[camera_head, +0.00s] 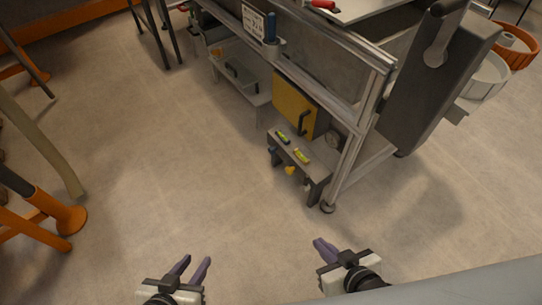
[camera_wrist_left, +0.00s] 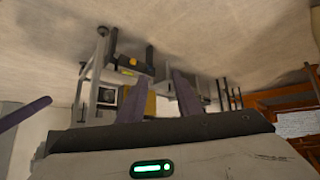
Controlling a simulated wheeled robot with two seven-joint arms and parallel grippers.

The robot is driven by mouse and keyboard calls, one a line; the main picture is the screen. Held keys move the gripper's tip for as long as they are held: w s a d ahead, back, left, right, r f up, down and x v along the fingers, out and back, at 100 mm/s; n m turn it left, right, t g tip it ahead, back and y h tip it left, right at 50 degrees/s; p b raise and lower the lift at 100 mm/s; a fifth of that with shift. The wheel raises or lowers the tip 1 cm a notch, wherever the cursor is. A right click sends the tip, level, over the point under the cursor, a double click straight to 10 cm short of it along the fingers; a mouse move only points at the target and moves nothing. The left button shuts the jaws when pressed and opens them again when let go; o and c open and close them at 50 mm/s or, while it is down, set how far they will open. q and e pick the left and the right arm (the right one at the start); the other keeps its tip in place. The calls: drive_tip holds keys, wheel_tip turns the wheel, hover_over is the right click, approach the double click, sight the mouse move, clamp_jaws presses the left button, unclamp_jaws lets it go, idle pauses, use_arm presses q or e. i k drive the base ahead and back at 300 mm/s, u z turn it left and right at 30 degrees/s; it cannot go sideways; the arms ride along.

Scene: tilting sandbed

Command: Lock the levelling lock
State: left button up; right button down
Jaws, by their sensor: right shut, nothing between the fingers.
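I cannot tell for certain which part is the levelling lock. On the sandbed's metal frame (camera_head: 352,120) is a yellow box (camera_head: 296,105) with a dark handle. In front of it stands a small grey bench (camera_head: 316,170) with green-yellow items (camera_head: 302,156) on top and a yellow knob (camera_head: 290,170) below its edge. My left gripper (camera_head: 190,268) is open and empty over bare floor, well short of the frame; its spread fingers also show in the left wrist view (camera_wrist_left: 160,95). My right gripper (camera_head: 322,248) is shut and empty, also apart from the frame.
A large dark grey panel (camera_head: 425,85) with a handle is at the frame's right end. A grey shelf (camera_head: 240,82) sits on the left of the yellow box. Orange stands (camera_head: 68,217) are at the left. The floor (camera_head: 190,160) between my grippers and the frame is clear.

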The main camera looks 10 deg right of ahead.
sight(306, 183)
drive_tip(key=i, duration=0.95)
drive_tip(key=z, duration=0.3)
